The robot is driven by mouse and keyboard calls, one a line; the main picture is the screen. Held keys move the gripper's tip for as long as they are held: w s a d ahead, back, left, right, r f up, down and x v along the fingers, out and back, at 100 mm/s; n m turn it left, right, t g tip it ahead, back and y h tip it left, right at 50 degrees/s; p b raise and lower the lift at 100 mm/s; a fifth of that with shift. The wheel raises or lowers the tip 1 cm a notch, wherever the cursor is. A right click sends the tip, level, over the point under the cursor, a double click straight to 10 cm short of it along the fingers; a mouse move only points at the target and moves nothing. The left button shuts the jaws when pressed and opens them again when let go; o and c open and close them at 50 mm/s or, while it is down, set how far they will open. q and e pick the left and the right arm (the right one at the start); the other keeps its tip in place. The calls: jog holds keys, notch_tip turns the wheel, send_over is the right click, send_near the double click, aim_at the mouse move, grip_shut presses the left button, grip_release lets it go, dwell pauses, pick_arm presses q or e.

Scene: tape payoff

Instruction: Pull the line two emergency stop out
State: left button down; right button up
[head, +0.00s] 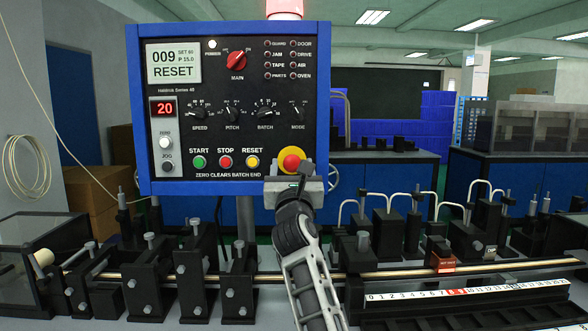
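The emergency stop is a red mushroom button (291,161) on a yellow round base, at the lower right of the blue-framed control panel (225,140). I cannot tell from this angle whether the button is pressed in or out. My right gripper (296,180) is right at the button, just below and in front of it, with the arm coming up from the bottom. Its body covers the lower part of the yellow base. I cannot tell whether its fingers touch the button, or whether they are open or shut. My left gripper is not in view.
Below runs a long rod (420,271) through black fixtures, with a ruler (470,290) at right. Cardboard boxes (92,195) stand at left.

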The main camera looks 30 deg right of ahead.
jog(key=b+v, duration=0.2)
jog(key=v, duration=1.4)
